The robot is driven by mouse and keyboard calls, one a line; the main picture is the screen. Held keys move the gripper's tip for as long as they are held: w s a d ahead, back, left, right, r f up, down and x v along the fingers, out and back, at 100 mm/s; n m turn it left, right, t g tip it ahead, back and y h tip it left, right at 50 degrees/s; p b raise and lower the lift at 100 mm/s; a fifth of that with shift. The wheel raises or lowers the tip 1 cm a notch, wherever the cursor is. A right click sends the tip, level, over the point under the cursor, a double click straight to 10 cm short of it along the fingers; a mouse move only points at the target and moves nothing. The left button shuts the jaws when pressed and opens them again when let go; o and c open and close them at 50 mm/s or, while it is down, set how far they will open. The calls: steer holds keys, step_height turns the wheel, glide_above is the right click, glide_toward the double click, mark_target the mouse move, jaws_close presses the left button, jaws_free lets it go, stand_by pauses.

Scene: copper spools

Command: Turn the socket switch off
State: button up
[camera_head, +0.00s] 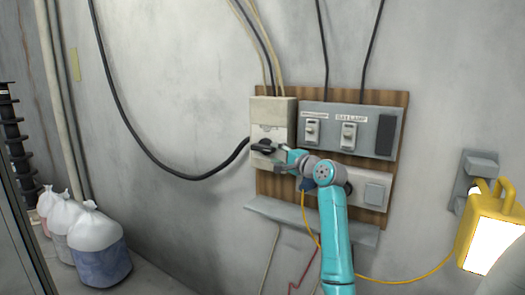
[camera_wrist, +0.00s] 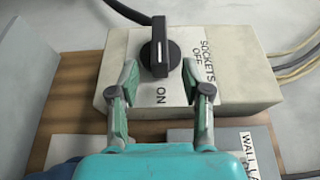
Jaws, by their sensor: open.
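The socket switch (camera_wrist: 160,45) is a black rotary knob with a white line on a beige box (camera_wrist: 222,85). In the wrist view its bar lines up with the ON label below it, and SOCKETS OFF is printed to its right. In the head view the knob (camera_head: 263,147) sits low on the box at the board's upper left. My gripper (camera_wrist: 160,68) is open, with one finger on each side of the knob's lower end. I cannot tell whether the fingers touch it. In the head view my gripper (camera_head: 280,156) is just right of the knob.
A grey panel (camera_head: 350,111) with two labelled switches is right of the box on the wooden board (camera_head: 398,145). A white socket plate (camera_head: 374,193) and a grey ledge (camera_head: 262,208) are below. A yellow work lamp (camera_head: 495,225) is at right. Filled bags (camera_head: 97,250) stand at left.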

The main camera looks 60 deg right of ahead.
mark_target(270, 151)
steer(key=x, duration=0.7)
steer(key=shift+w+d, duration=0.1)
steer(key=shift+w, duration=0.05)
jaws_close()
